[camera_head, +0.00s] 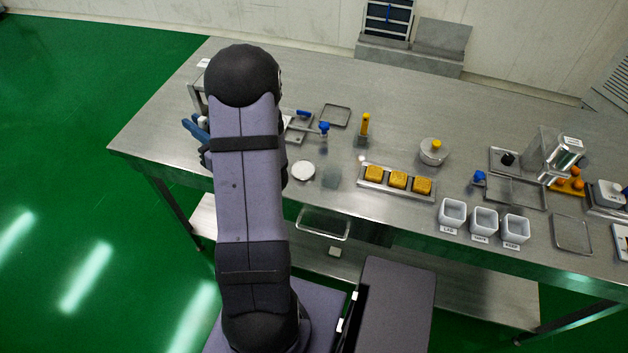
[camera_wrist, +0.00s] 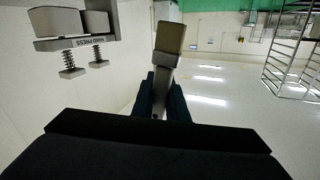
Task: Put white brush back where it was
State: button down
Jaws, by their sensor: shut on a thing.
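The white brush (camera_wrist: 170,40) shows in the wrist view as a pale beige block with a grey band, its narrow end running down between the fingers. My gripper (camera_wrist: 163,98) is shut on it and the brush stands tilted slightly right, pointing away from the wrist. In the head view my gripper (camera_head: 196,128) is at the left end of the steel table, mostly hidden behind my arm. The brush cannot be made out in the head view.
The hand press (camera_wrist: 78,40) is at upper left in the wrist view.

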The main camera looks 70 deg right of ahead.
jog(key=s+d+r+m+g+h, duration=0.1)
jog(key=s+d+m+g+h, duration=0.75)
jog(key=s, duration=0.45)
jog(key=s+d+f+m+g+h, duration=0.15)
jog(key=s+m+g, duration=0.55)
jog(key=s+g, duration=1)
jog(key=s+f+t, duration=0.3)
jog(key=f, duration=0.3)
jog(key=shift+h, duration=0.4)
jog(key=shift+s+f, duration=0.1)
jog(key=shift+f+p, duration=0.4)
jog(key=shift+f, duration=1.35)
jog(key=shift+f, duration=0.15)
